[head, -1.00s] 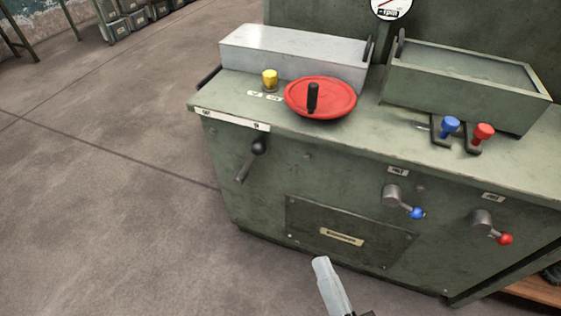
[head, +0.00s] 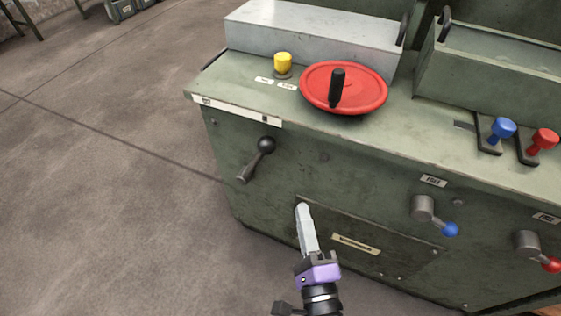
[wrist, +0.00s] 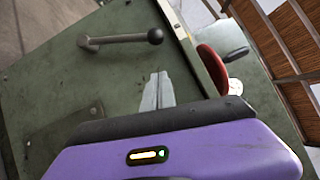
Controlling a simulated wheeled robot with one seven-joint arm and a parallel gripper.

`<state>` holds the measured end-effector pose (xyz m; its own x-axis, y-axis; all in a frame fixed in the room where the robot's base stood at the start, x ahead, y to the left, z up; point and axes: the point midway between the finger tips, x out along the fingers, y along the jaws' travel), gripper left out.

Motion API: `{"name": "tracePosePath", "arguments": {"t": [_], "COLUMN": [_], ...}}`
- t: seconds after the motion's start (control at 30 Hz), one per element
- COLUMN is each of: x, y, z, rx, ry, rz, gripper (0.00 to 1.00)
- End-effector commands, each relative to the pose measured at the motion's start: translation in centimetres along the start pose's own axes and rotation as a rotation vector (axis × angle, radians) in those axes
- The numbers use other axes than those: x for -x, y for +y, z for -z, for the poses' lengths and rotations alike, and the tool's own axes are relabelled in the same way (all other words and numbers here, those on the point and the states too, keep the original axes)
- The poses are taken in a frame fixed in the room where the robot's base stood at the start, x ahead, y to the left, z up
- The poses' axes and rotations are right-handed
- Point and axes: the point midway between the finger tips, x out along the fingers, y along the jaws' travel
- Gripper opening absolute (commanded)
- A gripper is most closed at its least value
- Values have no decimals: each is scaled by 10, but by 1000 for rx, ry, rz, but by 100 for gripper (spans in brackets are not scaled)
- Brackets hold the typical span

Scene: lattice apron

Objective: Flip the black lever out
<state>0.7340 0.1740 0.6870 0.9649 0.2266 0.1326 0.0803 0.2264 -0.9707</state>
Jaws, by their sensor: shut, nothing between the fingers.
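The black lever (head: 257,159) is on the front panel of the green machine, near its left end. It has a dark round knob at its upper right, and its arm slopes down to the left. In the wrist view the lever (wrist: 122,39) lies across the upper left, its knob toward the right. My gripper (head: 303,208) is shut and empty, in front of the panel, below and right of the lever in the head view. In the wrist view my gripper's fingertips (wrist: 159,76) are together, apart from the lever in the picture.
On the machine top (head: 235,95) are a red handwheel (head: 367,88), a yellow knob (head: 283,62), a blue lever (head: 502,128) and a red lever (head: 543,140). A blue-tipped handle (head: 430,212) and a red-tipped handle (head: 535,250) project from the front. Open floor (head: 110,200) lies to the left.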

Motion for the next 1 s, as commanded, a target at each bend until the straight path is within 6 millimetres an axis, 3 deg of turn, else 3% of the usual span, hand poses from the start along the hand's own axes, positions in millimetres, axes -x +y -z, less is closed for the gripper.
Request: {"name": "tracePosePath", "arguments": {"t": [0.27,0.73,1.0], "x": [-18,-105,-125], "y": [-2,-2,0], "z": [0,0,-25], "rx": [2,2,2], "ry": [1,-1,-2], "rz": [3,2,0], "gripper": [0,0,0]}}
